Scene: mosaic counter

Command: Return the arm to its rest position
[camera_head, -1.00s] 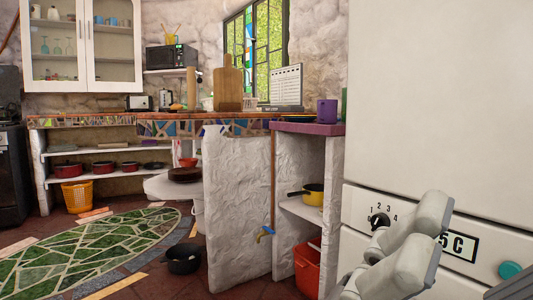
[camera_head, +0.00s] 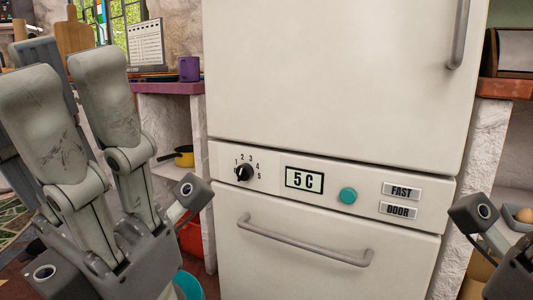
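My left gripper (camera_head: 68,75) is large at the left of the head view. Its pale grey fingers point up, straight and spread, and I see nothing held between them. It is in front of the counter end and the left side of the fridge, apart from the fridge front as far as I can tell. Of my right gripper (camera_head: 478,222), only a dark grey part shows at the lower right edge. Its fingers are out of view.
A white fridge (camera_head: 330,80) fills the middle, with a dial (camera_head: 243,173), a "5 C" display (camera_head: 304,180) and a lower handle (camera_head: 305,243). A purple cup (camera_head: 189,68) stands on the counter at left. A yellow pan (camera_head: 184,156) sits on the shelf below.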

